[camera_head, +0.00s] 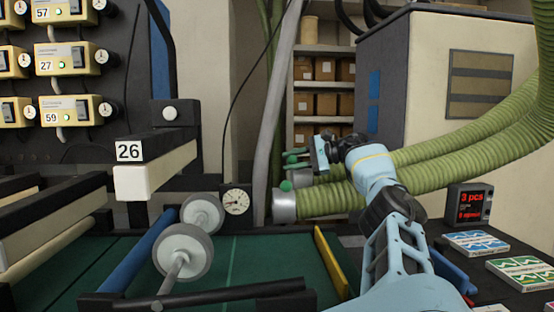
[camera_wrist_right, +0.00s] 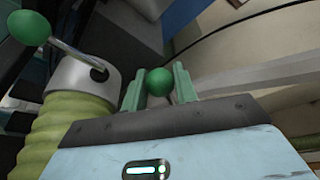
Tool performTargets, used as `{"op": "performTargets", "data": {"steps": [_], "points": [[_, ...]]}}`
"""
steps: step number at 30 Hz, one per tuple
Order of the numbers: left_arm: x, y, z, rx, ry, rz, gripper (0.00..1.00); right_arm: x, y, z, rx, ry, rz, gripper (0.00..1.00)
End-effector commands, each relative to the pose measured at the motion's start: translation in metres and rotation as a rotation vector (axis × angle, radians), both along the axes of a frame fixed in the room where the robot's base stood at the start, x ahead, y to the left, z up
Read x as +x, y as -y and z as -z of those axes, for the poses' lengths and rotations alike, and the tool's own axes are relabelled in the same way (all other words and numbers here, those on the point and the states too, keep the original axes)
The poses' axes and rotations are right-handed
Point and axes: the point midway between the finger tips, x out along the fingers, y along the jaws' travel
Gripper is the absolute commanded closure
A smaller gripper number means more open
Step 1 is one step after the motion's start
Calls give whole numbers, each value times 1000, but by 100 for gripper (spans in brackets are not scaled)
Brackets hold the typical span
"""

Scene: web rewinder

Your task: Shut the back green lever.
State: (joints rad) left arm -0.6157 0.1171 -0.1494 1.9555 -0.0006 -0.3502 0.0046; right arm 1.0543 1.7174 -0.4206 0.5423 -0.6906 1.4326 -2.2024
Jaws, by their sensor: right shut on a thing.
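Two green-knobbed levers sit on metal collars at the ends of the green hoses. My right gripper (camera_head: 293,160) is at the back lever. In the right wrist view its green fingers close on the round green knob of the back lever (camera_wrist_right: 158,82), so the gripper is shut on it. In the head view that knob is largely hidden among the fingers. The front lever's green knob (camera_head: 286,186) stands free just below, near the front collar (camera_head: 284,205). In the right wrist view the front lever (camera_wrist_right: 30,27) sticks up to the left on a thin rod. My left gripper is out of view.
The ribbed green hoses (camera_head: 450,160) run right from the collars, behind my right arm. A grey vertical pipe (camera_head: 275,130) stands left of the gripper. Rollers (camera_head: 183,250) and a yellow bar (camera_head: 331,262) lie in front. A red-lit display (camera_head: 470,204) and boxes stand right.

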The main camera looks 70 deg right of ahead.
Motion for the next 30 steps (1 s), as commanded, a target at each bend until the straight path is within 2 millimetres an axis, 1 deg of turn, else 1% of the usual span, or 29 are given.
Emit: {"op": "performTargets", "data": {"steps": [1,6,16,17,21,30], "points": [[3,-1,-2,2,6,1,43,-3,1,4,2,-10,-2,100],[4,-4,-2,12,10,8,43,-10,2,4,2,-8,-6,100],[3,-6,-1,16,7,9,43,-10,2,4,1,-7,-6,100],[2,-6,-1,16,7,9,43,-10,2,4,1,-7,-6,69],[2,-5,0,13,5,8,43,-10,2,3,2,-3,-5,51],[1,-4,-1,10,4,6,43,-11,2,-1,0,3,-3,51]]}}
